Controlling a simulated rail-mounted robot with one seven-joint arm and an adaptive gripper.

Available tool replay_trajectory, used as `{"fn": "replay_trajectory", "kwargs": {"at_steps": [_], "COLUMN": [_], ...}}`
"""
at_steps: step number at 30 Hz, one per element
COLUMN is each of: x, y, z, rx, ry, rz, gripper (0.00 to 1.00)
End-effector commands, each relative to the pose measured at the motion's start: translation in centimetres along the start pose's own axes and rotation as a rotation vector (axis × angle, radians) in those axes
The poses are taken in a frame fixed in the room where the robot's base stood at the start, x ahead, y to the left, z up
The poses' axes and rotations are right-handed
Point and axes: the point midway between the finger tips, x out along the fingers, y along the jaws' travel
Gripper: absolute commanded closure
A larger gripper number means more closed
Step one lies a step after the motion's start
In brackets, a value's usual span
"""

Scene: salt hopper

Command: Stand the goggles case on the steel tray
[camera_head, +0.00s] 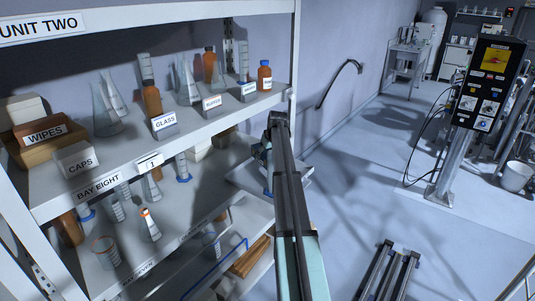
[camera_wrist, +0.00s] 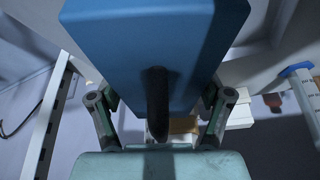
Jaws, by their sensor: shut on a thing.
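In the wrist view a blue box-like case (camera_wrist: 115,45), which I take to be the goggles case, fills the upper middle. My gripper (camera_wrist: 162,105) has a finger on each side of it and is shut on it. A dark rounded strip runs down the middle of the case's near side. In the head view my arm reaches to the right end of the shelving, and my gripper (camera_head: 264,152) is mostly hidden behind it. Only a small bluish patch shows there. I cannot make out the steel tray with certainty; a pale flat surface (camera_head: 298,178) lies beside and below the gripper.
Shelving at left holds glass flasks (camera_head: 105,112), amber bottles (camera_head: 264,76), cylinders, a wipes box (camera_head: 43,132) and a caps box (camera_head: 78,160). The shelf upright (camera_head: 296,60) stands close to my arm. A control panel (camera_head: 490,85) stands at right. The floor between is mostly clear.

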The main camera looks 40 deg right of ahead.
Motion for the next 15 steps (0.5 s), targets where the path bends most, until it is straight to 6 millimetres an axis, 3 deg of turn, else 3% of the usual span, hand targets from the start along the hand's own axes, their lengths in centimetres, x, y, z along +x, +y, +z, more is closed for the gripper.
{"fn": "replay_trajectory", "kwargs": {"at_steps": [15], "x": [4.5], "y": [0.0], "z": [1.9], "rx": [0.000], "ry": [0.001], "rz": [0.000], "gripper": [0.68]}}
